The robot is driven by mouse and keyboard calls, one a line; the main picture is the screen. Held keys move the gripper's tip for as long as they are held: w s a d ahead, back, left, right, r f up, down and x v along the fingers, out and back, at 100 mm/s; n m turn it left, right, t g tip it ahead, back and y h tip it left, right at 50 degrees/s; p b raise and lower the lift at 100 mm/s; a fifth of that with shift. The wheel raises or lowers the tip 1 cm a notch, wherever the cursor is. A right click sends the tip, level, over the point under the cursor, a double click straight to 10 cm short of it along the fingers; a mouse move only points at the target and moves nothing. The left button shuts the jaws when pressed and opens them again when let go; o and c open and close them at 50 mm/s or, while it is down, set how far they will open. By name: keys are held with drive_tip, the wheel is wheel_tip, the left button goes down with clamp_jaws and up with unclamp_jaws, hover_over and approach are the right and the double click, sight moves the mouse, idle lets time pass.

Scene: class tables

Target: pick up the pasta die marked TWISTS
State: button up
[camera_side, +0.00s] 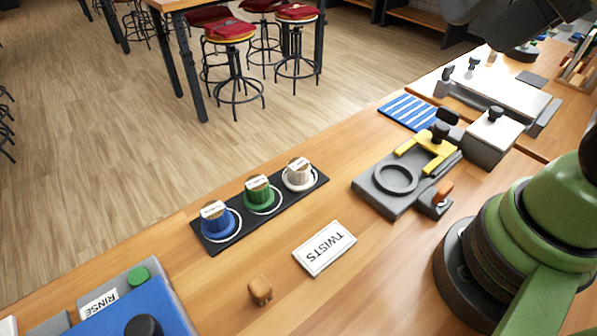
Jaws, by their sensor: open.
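Three pasta dies stand upright in a row on a black tray (318,181). They are a blue die (217,226), a green die (260,195) and a white die (298,176), each in a pale ring with a brass-coloured top and a small white label. The label writing is too small to read, so I cannot tell which die is marked TWISTS. A white card reading TWISTS (325,248) lies flat on the table, in front of the tray. Dark parts of my arm show at the top right, but my gripper's fingertips are not in view.
A grey fixture with a ring-shaped seat (396,178) and yellow clamp stands right of the tray. A blue unit labelled RINSE (130,310) is at lower left. A blue striped mat (408,111) lies behind the fixture.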

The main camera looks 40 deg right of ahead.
drive_tip(key=w+a+f+m+g, duration=0.1)
drive_tip(key=w+f+m+g, duration=0.1)
drive_tip(key=w+m, duration=0.45)
drive_tip(key=m+g+h, duration=0.2)
drive_tip(key=m+g, duration=0.3)
drive_tip(key=m, duration=1)
hover_over(298, 164)
drive_tip(key=shift+n, duration=0.25)
wheel_tip(298, 164, down, 21)
drive_tip(key=shift+a+f, duration=0.1)
drive_tip(key=shift+f, duration=3.25)
drive_tip(key=c, duration=1.1)
